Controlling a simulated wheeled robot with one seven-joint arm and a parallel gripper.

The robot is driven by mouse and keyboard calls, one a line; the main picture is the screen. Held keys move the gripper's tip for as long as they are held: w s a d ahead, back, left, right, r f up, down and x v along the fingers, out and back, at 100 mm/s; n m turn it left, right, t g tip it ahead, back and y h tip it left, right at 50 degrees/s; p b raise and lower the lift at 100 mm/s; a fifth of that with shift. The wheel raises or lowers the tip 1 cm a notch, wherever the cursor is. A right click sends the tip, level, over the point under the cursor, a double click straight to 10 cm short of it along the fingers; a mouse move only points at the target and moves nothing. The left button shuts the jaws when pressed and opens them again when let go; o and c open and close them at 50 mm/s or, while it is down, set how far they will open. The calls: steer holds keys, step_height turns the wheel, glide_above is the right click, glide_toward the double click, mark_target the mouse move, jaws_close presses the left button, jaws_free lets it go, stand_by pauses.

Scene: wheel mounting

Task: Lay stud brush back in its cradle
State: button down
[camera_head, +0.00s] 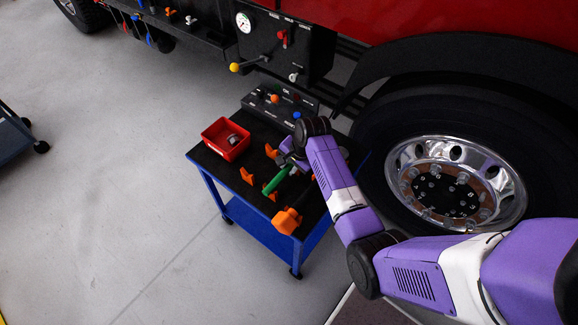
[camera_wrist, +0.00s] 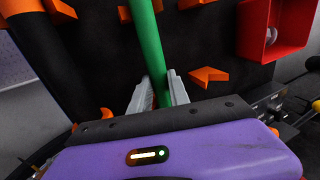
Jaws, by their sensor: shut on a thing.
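The stud brush shows as a green handle (camera_head: 275,181), also large in the wrist view (camera_wrist: 148,45). My gripper (camera_wrist: 158,90) is shut on it, with a silver finger on each side of the handle. In the head view my gripper (camera_head: 291,163) is over the cart top, partly hidden by my arm. The brush's bristle end cannot be made out. Orange cradle brackets stand on the black top, one at the left (camera_head: 247,176) and one farther back (camera_head: 271,152). A bracket (camera_wrist: 208,76) shows right of the handle in the wrist view, apart from it.
The blue cart (camera_head: 253,222) has a black top. A red bin (camera_head: 226,139) with a metal part sits at its back left. A black tool with an orange end (camera_head: 287,220) lies at the front right. A control box (camera_head: 283,98) stands behind; the truck wheel (camera_head: 440,185) is close right.

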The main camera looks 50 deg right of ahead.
steer(key=shift+f, duration=0.25)
steer(key=c, duration=1.2)
jaws_free()
steer(key=shift+o, duration=0.2)
steer(key=shift+r, duration=0.1)
steer(key=v, duration=0.7)
steer(key=shift+r, duration=0.3)
